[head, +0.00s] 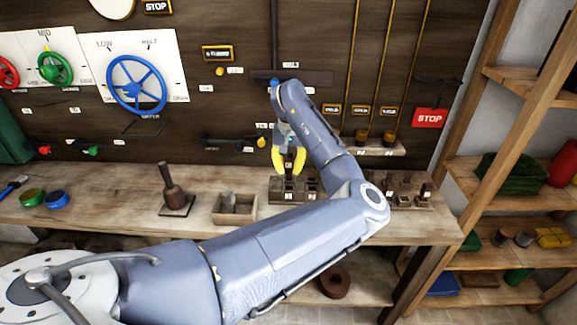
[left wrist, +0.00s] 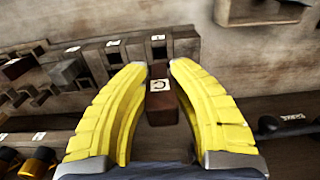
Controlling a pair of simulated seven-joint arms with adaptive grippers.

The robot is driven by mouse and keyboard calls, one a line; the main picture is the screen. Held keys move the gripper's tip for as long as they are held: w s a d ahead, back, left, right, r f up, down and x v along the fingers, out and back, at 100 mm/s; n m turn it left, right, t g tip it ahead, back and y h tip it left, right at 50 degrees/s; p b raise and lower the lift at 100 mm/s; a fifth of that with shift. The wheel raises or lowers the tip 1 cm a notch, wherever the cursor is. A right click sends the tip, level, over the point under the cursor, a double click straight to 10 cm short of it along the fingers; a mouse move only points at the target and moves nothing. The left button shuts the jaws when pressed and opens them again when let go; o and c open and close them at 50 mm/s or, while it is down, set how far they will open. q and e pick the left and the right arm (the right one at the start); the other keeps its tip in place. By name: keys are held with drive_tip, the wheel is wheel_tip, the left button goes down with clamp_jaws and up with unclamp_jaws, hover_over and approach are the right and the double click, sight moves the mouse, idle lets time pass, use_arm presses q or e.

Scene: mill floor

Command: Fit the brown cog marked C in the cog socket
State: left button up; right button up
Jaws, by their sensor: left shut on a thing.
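My left gripper (head: 288,167) has yellow fingers and points down over the bench. It also shows in the left wrist view (left wrist: 158,75), shut on the brown cog marked C (left wrist: 160,100). The cog is a brown block with a white C label on its end; in the head view it shows between the fingertips (head: 289,163). Below it stands a dark block with square openings (head: 277,190), which looks like the cog socket and also shows in the left wrist view (left wrist: 188,47). I cannot tell whether the cog touches it. My right gripper is not in view.
A rack with several brown cogs (head: 407,200) stands to the right on the bench.

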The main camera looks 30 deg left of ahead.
sight(289, 177)
use_arm(q)
drive_tip(key=shift+f, duration=3.5)
clamp_jaws()
drive_tip(key=shift+f, duration=0.15)
drive_tip(key=o, duration=1)
unclamp_jaws()
